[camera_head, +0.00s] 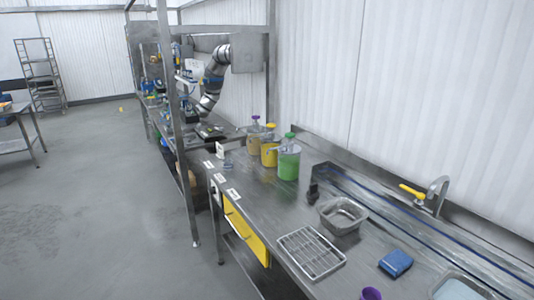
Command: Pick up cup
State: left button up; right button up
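A purple cup (371,293) shows at the bottom edge of the head view, on the steel counter (365,262). Only its upper part is in the picture; its lower part is cut off by the frame edge. Neither of my grippers shows in this view, so I cannot see where they are relative to the cup.
A wire rack (311,252), a metal container (343,215) and a blue block (396,263) lie near the cup. A basin (460,288) and a tap (436,196) are at right. Green (289,162), yellow (269,151) and brown (254,136) dispensers stand farther back.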

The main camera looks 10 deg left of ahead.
aim_at(226, 161)
jog(key=i+j, duration=0.2)
jog(key=j, duration=0.15)
jog(key=i+j+z, duration=0.15)
jog(key=i+j, duration=0.25)
jog(key=j, duration=0.25)
jog(key=i+j, duration=0.2)
jog(key=j, duration=0.2)
jog(key=i+j, duration=0.25)
jog(key=j, duration=0.15)
jog(key=i+j, duration=0.2)
jog(key=j, duration=0.2)
jog(key=i+j+z, duration=0.1)
jog(key=i+j, duration=0.35)
jog(key=j, duration=0.35)
jog(key=i+j, duration=0.2)
jog(key=i, duration=0.2)
jog(key=i+j, duration=0.15)
jog(key=i, duration=0.2)
